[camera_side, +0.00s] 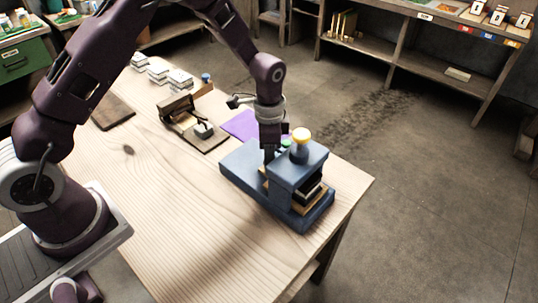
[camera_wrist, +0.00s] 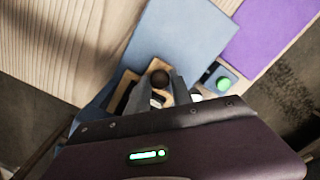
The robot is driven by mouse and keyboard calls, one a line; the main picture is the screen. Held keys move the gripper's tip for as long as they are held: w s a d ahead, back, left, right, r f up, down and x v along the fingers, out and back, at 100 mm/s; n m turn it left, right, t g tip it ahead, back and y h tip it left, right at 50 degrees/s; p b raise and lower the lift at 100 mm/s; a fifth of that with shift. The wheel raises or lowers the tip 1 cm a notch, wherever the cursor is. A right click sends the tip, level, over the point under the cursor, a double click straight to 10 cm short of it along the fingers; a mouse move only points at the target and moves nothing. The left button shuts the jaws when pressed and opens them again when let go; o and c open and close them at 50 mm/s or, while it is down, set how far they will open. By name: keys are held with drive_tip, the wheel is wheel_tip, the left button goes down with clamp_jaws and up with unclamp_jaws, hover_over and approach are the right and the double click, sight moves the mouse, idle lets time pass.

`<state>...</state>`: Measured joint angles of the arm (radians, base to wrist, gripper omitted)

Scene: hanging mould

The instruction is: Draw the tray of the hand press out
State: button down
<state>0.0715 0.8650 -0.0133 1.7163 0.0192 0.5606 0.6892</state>
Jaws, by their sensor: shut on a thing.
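The tray's middle is hidden inside the press.
A green button (camera_wrist: 223,84) on a small blue box sits beside the press. A purple sheet (camera_side: 241,125) lies behind it. A wooden device (camera_side: 192,123) and several pale stacks stand farther back. The blue plate left of the press is bare.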

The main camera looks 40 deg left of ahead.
idle(0.3)
drive_tip(key=a, duration=1.3)
drive_tip(key=c, duration=1.4)
unclamp_jaws()
drive_tip(key=shift+r, duration=0.1)
